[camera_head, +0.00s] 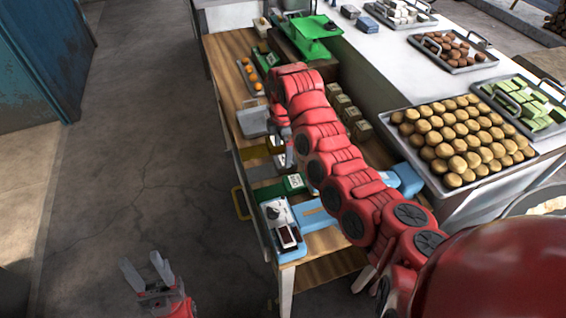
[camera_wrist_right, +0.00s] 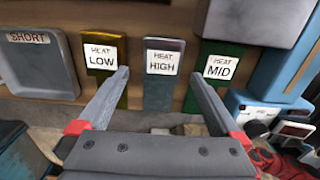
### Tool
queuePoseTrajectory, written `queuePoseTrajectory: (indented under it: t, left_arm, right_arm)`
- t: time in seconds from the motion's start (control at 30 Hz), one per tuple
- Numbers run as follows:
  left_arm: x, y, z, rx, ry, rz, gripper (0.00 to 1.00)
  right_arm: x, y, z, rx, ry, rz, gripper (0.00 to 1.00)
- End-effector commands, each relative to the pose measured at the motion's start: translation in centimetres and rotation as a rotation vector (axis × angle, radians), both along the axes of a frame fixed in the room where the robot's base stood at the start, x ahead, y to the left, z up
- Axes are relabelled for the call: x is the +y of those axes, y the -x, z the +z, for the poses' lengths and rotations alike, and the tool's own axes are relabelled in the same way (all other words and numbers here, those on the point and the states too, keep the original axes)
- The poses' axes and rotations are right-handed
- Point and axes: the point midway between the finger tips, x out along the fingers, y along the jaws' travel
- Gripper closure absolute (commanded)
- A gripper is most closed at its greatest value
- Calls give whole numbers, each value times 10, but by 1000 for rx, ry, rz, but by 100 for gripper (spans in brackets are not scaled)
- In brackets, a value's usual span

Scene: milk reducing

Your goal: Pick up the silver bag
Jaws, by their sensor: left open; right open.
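A silver-grey flat packet labelled "HEAT HIGH" (camera_wrist_right: 164,94) is in the middle of the right wrist view; I take it for the silver bag. A gold packet labelled "HEAT LOW" (camera_wrist_right: 105,88) is left of it and a green one labelled "HEAT MID" (camera_wrist_right: 205,97) right of it. In the head view the grey piece (camera_head: 262,172) lies between the gold (camera_head: 253,152) and green (camera_head: 292,185) ones. My right gripper (camera_wrist_right: 157,76) is open and empty, its fingers on either side of the grey packet in the picture. My left gripper (camera_head: 148,268) is open and empty over the floor.
A grey tray marked "SHORT" (camera_wrist_right: 38,65) is left of the packets. A blue-white device (camera_head: 280,228) stands at the near table end. The floor left of the table is clear.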

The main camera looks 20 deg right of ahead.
Motion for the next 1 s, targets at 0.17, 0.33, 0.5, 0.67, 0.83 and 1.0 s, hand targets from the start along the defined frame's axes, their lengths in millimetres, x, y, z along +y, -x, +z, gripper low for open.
queuePoseTrajectory:
  t: [0.17, 0.33, 0.5, 0.67, 0.83, 1.0]
  left_arm:
    - [0, 0, 21, 0, 0, 0, 50]
    - [0, 0, 34, 0, 0, 0, 50]
    - [0, 0, 33, 0, 0, 0, 50]
    - [0, 0, 33, 0, 0, 0, 50]
    - [0, 0, 33, 0, 0, 0, 50]
    - [0, 0, 33, 0, 0, 0, 50]
  right_arm:
    - [1, 4, -14, 9, -2, 0, 0]
    - [0, 3, -42, 5, 1, 0, 0]
    - [-1, 3, -51, 2, 1, 0, 0]
    - [-1, 3, -50, 2, 0, 0, 13]
    - [0, 3, -50, 2, 0, 0, 43]
    - [0, 3, -50, 2, 0, 0, 74]
